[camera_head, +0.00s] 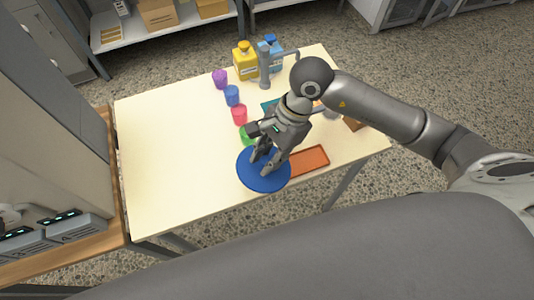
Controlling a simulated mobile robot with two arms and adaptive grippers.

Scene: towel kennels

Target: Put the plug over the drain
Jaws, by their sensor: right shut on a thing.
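My right gripper (264,158) points down over the front middle of the table, its fingers shut on a flat, round blue disc (254,181). The disc overlaps the left end of a red-orange tray (311,160) in the picture. I cannot tell how high the disc is above the table, and what lies under it is hidden. I cannot tell for certain that the disc is the plug. A grey tap (264,68) stands at the back of the table. No drain can be made out; my right arm covers the area in front of the tap. My left gripper does not show clearly.
Purple (220,79), blue (232,96), red (239,115) and partly hidden green (246,134) cups line the cream table (165,165). A yellow bottle (245,62) and a blue bottle (275,54) stand behind. The table's left half is clear. A wooden bench (100,247) adjoins its left side.

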